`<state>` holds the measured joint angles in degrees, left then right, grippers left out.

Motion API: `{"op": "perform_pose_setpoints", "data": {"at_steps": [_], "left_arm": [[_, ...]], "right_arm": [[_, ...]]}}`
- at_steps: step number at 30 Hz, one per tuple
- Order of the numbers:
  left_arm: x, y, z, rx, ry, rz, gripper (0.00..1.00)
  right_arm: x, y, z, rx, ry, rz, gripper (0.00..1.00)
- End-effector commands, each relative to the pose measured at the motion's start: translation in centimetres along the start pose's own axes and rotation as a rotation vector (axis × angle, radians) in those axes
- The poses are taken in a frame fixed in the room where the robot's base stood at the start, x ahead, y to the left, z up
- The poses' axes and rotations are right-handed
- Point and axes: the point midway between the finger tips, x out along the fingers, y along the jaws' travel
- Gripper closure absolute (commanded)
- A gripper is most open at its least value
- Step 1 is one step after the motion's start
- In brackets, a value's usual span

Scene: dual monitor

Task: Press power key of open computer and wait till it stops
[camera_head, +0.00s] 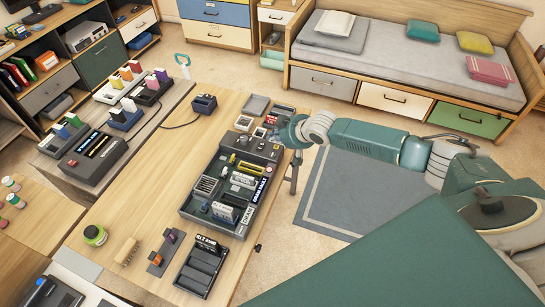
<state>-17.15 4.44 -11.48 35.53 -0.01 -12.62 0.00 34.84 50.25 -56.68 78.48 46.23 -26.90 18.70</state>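The open computer is a long dark grey case (187,214) lying on the wooden table, with several boards and parts showing inside. A raised grey block with small knobs (244,142) is at its far end. I cannot tell which small part is the power key. A label reading "DRAM FAULT" is on the case's right side. My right gripper (277,134) is at the far right corner of the case, by that block. Its fingers are small and partly hidden, so their opening and any contact are unclear. My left gripper is out of view.
The wooden table (150,205) also holds a dark slotted tray (202,268), a green-lidded jar (95,235) and a small dark device (204,103). A low side table at the left carries a dark unit (94,157). A bed and shelves stand behind.

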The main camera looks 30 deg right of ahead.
Motion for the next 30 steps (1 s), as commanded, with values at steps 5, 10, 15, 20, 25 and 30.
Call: {"op": "perform_pose_setpoints", "data": {"at_steps": [5, 10, 15, 20, 25, 30], "left_arm": [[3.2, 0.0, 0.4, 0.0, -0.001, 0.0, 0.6], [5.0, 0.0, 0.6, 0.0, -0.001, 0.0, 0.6], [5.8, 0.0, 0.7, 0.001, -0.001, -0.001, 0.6], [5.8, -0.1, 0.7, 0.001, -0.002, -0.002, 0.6], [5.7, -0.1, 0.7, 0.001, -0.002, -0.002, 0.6], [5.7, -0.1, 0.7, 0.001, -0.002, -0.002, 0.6]], "right_arm": [[2.3, 0.1, 2.4, -0.001, 0.0, 0.001, 1.0], [3.8, 0.0, 4.0, 0.001, -0.001, 0.001, 1.0], [4.7, 0.0, 4.8, 0.0, 0.0, 0.0, 1.0], [4.7, 0.0, 4.8, 0.0, 0.001, 0.0, 1.0], [4.7, 0.0, 4.8, 0.0, 0.0, 0.0, 1.0], [4.7, 0.0, 4.8, 0.0, 0.0, 0.0, 1.0]]}}
